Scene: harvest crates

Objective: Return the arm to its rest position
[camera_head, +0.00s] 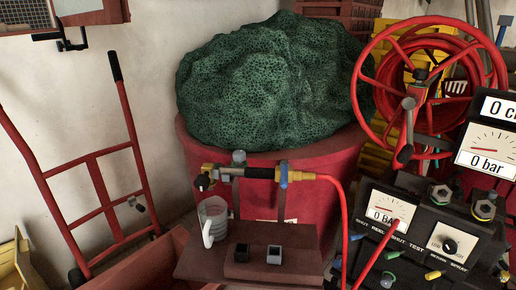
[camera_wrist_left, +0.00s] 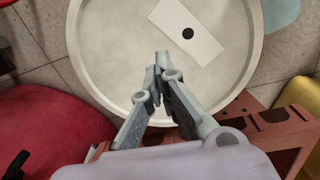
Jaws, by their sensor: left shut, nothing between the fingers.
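My left gripper (camera_wrist_left: 158,62) shows in the left wrist view. Its two grey-green fingers meet at the tips, shut, with nothing between them. It is above a round pale tub or tray (camera_wrist_left: 93,83), and the height between them is hard to judge. A white card with a black dot (camera_wrist_left: 183,28) lies inside the round rim, beyond the fingertips. Neither arm shows in the head view, and my right gripper is in neither view.
The wrist view shows a red rounded thing (camera_wrist_left: 65,128) and a reddish-brown crate (camera_wrist_left: 262,130). The head view shows a red hand truck (camera_head: 92,155), red drum (camera_head: 335,165) under green netting (camera_head: 265,85), brass valve (camera_head: 240,172), clear jug (camera_head: 213,215), hose reel (camera_head: 358,85) and gauge box (camera_head: 410,188).

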